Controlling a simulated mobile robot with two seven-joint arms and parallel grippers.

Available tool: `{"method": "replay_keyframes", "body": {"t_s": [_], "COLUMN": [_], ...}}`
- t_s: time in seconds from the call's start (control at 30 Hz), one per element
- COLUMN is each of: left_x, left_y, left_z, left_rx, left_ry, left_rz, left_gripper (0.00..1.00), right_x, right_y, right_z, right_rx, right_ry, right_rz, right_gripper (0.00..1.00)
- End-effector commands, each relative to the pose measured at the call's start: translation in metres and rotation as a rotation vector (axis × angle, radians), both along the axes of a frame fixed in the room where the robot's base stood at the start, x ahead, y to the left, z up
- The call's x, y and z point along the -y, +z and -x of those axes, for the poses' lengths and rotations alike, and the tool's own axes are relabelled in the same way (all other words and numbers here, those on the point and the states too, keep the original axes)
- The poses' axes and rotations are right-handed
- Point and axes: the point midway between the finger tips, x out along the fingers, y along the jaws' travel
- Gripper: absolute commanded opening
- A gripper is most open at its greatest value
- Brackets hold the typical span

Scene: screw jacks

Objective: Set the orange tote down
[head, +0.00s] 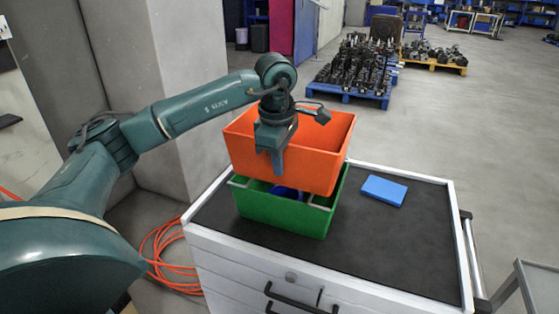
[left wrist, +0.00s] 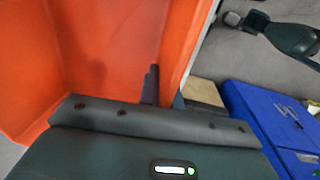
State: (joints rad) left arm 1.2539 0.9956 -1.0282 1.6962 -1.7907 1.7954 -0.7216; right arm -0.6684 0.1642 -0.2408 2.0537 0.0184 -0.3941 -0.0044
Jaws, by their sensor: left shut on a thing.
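The orange tote (head: 323,165) is an open box, upright, directly above the green tote (head: 280,217) on the cart top. My left gripper (head: 277,162) is shut on its near wall, one finger outside. In the left wrist view, the inside of the orange tote (left wrist: 105,50) fills the left side, with the gripper fingers (left wrist: 155,85) at its wall. A blue thing (head: 287,191) shows inside the green tote, mostly hidden under the orange one. I cannot tell whether the two totes touch. My right gripper is not seen.
The dark cart top (head: 405,240) has a raised white rim and free room at right. A flat blue block (head: 384,190) lies there. A grey pillar (head: 190,95) stands behind my left arm. Loaded pallets (head: 348,92) stand farther back on the floor.

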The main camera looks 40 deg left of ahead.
Motion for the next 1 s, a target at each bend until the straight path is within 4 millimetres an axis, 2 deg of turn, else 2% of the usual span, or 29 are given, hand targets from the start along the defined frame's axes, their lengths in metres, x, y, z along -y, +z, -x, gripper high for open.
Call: {"method": "replay_keyframes", "body": {"t_s": [0.53,0.57,0.83,1.0], "left_x": [-0.0001,-0.0001,-0.0001,0.0000], "left_y": [-0.0096,-0.0086,-0.0094,-0.0097], "left_z": [-0.0008,-0.0008,-0.0003,-0.0002], "left_rx": [0.005,0.005,0.002,0.001], "left_ry": [0.001,0.001,0.000,0.000], "left_rz": [0.001,0.001,0.001,0.000], "left_gripper": [0.00,0.08,0.30,0.31], "right_x": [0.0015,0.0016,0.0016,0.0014], "right_y": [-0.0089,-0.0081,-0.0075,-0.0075], "right_z": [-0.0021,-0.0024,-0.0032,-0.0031], "right_rx": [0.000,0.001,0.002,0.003], "right_ry": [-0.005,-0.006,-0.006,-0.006], "right_rz": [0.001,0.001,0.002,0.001], "right_gripper": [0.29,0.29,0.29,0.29]}}
